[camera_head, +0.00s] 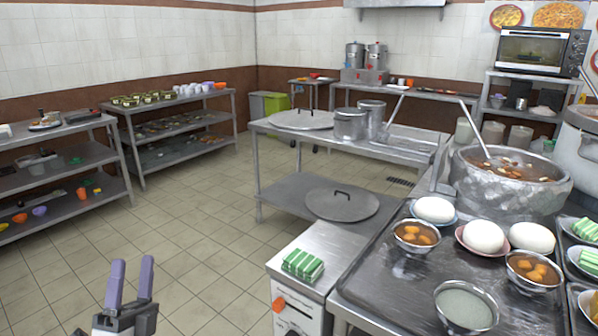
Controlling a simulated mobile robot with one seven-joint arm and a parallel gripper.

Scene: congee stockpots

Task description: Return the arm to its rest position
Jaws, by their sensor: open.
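My gripper (131,284) shows at the bottom left of the head view, with its two purple-grey fingers pointing up. The fingers are apart and nothing is between them. It is over the tiled floor, to the left of the white cabinet (296,315) and clear of it. Most of my arm is out of the picture.
A green-striped cloth (303,264) lies on the cabinet top. To its right, a dark counter (375,287) bears bowls, white buns and a large stockpot (509,190). A steel table (347,148) stands behind. Shelves (60,171) line the left. The floor (190,220) between is clear.

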